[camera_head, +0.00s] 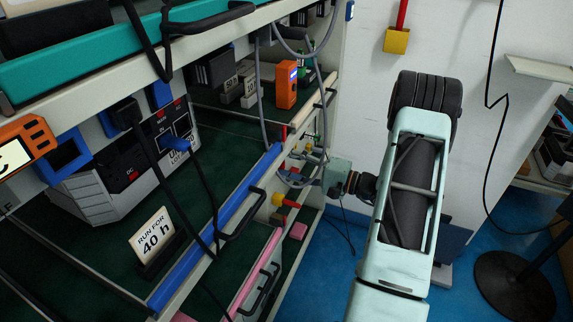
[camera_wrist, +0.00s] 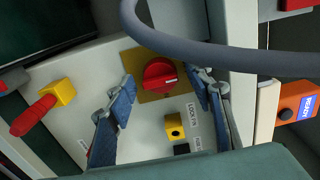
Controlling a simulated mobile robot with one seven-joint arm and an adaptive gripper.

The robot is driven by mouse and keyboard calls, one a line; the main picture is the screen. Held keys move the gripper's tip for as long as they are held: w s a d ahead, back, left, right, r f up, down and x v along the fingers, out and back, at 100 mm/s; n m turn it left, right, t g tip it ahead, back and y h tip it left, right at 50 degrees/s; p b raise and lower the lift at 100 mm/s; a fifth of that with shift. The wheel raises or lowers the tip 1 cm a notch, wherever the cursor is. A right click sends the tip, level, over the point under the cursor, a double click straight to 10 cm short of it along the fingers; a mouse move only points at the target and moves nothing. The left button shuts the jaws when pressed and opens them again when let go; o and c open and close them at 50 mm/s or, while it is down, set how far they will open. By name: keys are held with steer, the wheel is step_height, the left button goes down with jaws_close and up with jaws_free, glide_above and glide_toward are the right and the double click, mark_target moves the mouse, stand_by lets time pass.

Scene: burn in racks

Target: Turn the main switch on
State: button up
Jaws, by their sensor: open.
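The main switch appears as a red rotary knob (camera_wrist: 160,74) on a square yellow plate (camera_wrist: 134,62) on a pale panel, in the wrist view. A white mark shows on the right of the knob. My gripper (camera_wrist: 163,80) is open, its two blue-padded fingers on either side of the knob with visible gaps. I cannot tell the fingertips' exact depth relative to the knob. In the head view my gripper (camera_head: 337,177) is at the end of the rack, and the switch cannot be made out there.
A thick grey hose (camera_wrist: 190,50) crosses above the knob. A yellow block (camera_wrist: 174,126) with a lock pin label sits below it. A red handle (camera_wrist: 33,116) with a yellow block is left. An orange device (camera_wrist: 298,103) is right. A "RUN FOR 40 h" sign (camera_head: 155,238) stands on the shelf.

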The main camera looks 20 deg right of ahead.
steer(key=c, duration=1.2)
steer(key=shift+o, duration=0.2)
steer(key=shift+m+p, duration=2.65)
steer(key=shift+m, duration=4.85)
